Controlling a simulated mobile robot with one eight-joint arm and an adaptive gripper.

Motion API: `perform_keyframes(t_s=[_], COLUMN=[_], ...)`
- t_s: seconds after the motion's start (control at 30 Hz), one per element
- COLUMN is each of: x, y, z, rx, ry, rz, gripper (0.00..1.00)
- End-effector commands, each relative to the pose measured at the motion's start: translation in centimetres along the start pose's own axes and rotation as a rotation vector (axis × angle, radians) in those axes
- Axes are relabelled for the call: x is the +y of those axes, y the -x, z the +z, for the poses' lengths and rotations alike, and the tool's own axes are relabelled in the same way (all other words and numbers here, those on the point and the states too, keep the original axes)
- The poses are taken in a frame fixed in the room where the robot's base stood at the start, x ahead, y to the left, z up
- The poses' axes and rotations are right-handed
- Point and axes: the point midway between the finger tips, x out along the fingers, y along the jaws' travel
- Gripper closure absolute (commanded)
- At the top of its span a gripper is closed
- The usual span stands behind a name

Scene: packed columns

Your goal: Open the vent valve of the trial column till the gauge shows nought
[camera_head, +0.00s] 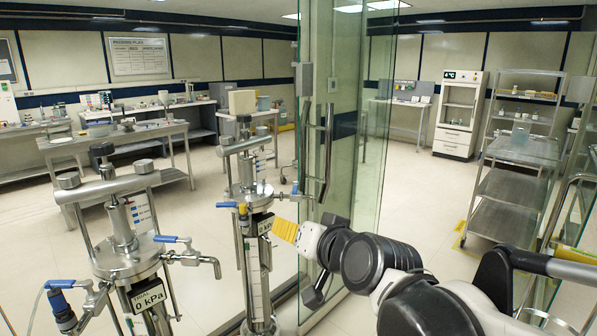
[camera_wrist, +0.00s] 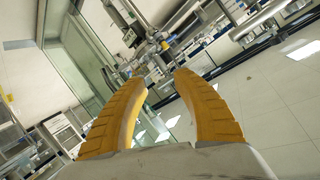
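The near steel column (camera_head: 125,250) stands at the left in the head view. Its display (camera_head: 147,296) reads 0 kPa, with small lettering above that looks like "TRIAL". A blue lever (camera_head: 168,239) sits at its top right, over a side pipe with a spout. A second column (camera_head: 250,190) stands further back; its display (camera_head: 266,224) also seems to read 0 kPa, and it has a blue lever (camera_head: 227,204). My gripper (camera_head: 284,230) is just right of the second column in the picture. In the wrist view its yellow fingers (camera_wrist: 158,80) are apart and empty.
A steel bench (camera_head: 115,135) is at the back left. A steel trolley (camera_head: 520,150) and rack stand at the right. The floor between them is mostly clear.

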Motion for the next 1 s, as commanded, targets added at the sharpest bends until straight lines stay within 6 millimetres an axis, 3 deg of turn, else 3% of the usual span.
perform_keyframes(t_s=[0.03,0.2,0.3,0.4,0.6,1.0], x=[3.1,11.8,15.5,17.9,19.6,19.5], y=[2.6,10.4,14.3,17.2,19.3,19.2], z=[1.9,8.8,12.2,14.5,16.2,16.2], rx=[-0.058,-0.272,-0.373,-0.443,-0.497,-0.496], ry=[0.039,0.144,0.170,0.181,0.187,0.187], rz=[0.066,0.284,0.391,0.466,0.523,0.520], gripper=[0.66,0.66,0.66,0.66,0.66,0.66])
